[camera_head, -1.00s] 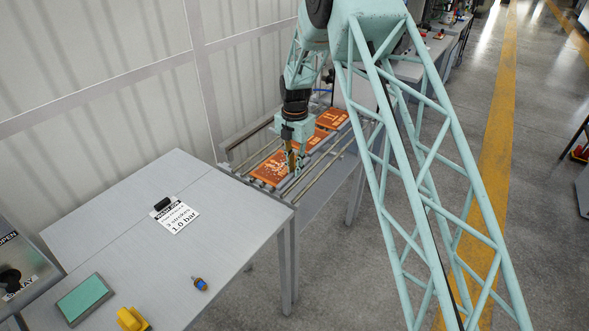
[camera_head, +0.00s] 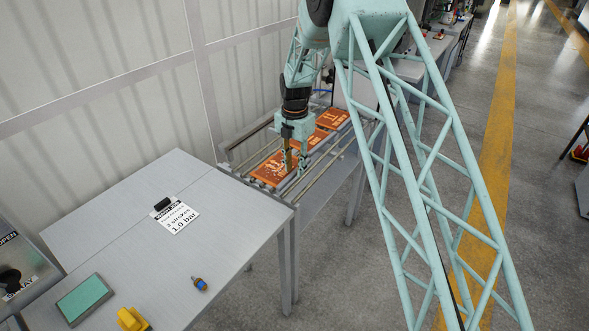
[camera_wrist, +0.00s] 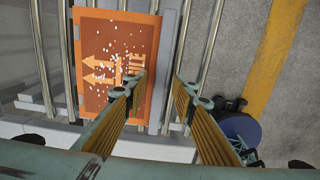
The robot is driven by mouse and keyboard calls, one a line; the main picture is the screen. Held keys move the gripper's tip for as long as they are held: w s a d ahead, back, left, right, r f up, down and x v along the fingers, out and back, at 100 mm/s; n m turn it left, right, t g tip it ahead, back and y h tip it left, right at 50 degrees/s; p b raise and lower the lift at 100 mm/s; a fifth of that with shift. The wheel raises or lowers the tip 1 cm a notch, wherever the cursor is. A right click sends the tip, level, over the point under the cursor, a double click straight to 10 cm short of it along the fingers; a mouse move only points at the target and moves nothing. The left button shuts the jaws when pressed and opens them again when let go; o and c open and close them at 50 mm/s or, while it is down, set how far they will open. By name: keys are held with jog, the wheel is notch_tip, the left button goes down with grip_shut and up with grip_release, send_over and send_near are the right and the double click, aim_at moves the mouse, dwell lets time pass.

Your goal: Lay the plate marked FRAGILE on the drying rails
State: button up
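An orange plate (camera_head: 266,173) with pale markings lies flat on the near end of the metal rails (camera_head: 325,165). In the wrist view this plate (camera_wrist: 100,40) shows two arrows, another pale symbol partly covered by a finger, and scattered white specks. I cannot read the word FRAGILE on it. My gripper (camera_head: 295,168) points down over the plate's right side. In the wrist view my gripper (camera_wrist: 161,84) is open, with one finger overlapping the plate and the other beyond its right edge. No plate is held between the fingers.
More orange plates lie farther along the rails, including the far one (camera_head: 332,118). A grey table (camera_head: 130,220) adjoins the rails, bearing a label card (camera_head: 177,216), a green block (camera_head: 84,299), a yellow piece (camera_head: 132,319) and a small blue-orange item (camera_head: 200,283). A wall stands behind.

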notch_tip(320, 180, up, 11)
jog(key=shift+r+p, duration=0.2)
jog(key=shift+p, duration=0.1)
dwell(0.4)
jog(key=shift+r, duration=0.1)
dwell(0.7)
